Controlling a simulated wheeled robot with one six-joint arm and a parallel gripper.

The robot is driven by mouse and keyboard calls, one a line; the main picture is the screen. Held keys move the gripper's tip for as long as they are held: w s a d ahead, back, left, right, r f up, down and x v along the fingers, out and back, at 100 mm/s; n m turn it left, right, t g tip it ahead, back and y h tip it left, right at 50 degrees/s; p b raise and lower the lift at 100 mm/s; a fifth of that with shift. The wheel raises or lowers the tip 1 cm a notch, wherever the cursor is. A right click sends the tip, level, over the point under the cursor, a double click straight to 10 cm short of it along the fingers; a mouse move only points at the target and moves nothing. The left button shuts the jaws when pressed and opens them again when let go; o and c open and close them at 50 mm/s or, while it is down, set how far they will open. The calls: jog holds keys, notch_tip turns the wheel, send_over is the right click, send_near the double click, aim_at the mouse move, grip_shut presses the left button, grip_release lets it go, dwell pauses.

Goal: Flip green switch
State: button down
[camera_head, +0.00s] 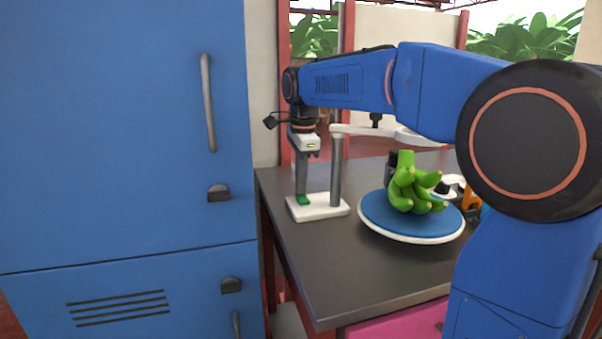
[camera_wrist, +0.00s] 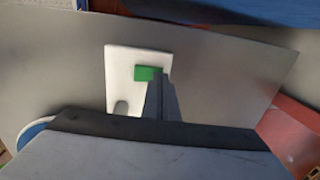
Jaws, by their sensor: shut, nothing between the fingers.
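The green switch (camera_head: 303,199) sits on the white base (camera_head: 322,210) of a stand with a grey post, on the dark table. It also shows in the wrist view as a green block (camera_wrist: 146,73) on the white plate (camera_wrist: 122,62). My gripper (camera_head: 302,190) points straight down at the switch, its tip at or just above it. In the wrist view my gripper (camera_wrist: 157,82) is shut, with nothing held, and its tip covers the right part of the switch. I cannot tell whether tip and switch touch.
The stand's grey post (camera_head: 336,172) rises close to the right of my gripper, with a pale arm (camera_head: 380,131) on top. A blue plate (camera_head: 378,216) with green bananas (camera_head: 408,188) stands to the right. A blue fridge (camera_head: 120,130) is at left. The front of the table (camera_head: 330,270) is clear.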

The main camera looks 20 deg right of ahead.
jog(key=shift+f, duration=0.2)
jog(key=shift+w+f, duration=0.1)
dwell(0.4)
jog(key=shift+s+r, duration=0.2)
jog(key=shift+s, duration=0.55)
jog(key=shift+r, duration=0.15)
